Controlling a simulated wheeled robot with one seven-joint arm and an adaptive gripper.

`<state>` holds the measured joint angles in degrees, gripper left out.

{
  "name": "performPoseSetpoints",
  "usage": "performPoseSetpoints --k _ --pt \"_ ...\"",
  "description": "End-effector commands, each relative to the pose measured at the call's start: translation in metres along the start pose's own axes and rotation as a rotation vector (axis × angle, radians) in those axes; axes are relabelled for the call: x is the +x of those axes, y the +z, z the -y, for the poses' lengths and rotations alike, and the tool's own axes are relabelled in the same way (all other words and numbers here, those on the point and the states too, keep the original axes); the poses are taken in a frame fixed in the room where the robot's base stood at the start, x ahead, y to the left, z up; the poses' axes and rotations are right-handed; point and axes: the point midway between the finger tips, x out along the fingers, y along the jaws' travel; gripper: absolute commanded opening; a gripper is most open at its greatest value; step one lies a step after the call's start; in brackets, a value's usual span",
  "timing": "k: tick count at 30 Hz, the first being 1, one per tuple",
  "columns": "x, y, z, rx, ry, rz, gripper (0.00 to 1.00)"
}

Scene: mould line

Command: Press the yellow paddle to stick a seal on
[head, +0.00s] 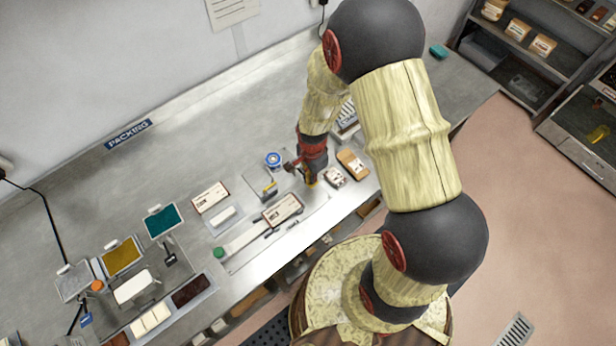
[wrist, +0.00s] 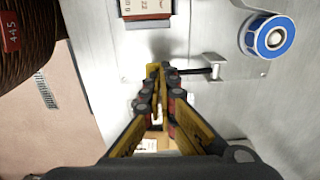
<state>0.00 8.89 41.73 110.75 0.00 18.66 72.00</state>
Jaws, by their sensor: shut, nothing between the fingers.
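My gripper (wrist: 161,74) is shut and points down at the bench. It also shows in the head view (head: 309,182). The yellow paddle (wrist: 152,71) shows in the wrist view at the fingertips, partly covered by them. A dark arm runs from there right to a metal bracket (wrist: 214,68). I cannot tell whether the fingertips touch the paddle or hang just above it.
A blue-and-white roll (wrist: 268,37) stands near the bracket, and in the head view (head: 273,159) left of my gripper. A small grey plate (head: 255,178) with a yellow part lies nearby. Boxes (head: 352,164) stand close on the right. Trays and pads fill the bench's left part.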

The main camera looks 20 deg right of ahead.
Motion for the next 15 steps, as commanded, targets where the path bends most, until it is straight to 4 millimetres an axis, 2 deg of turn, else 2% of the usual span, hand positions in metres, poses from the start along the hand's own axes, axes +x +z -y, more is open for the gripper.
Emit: performPoseSetpoints --k 15 --pt "0.02 0.0 0.0 0.0 -0.001 0.0 0.0"
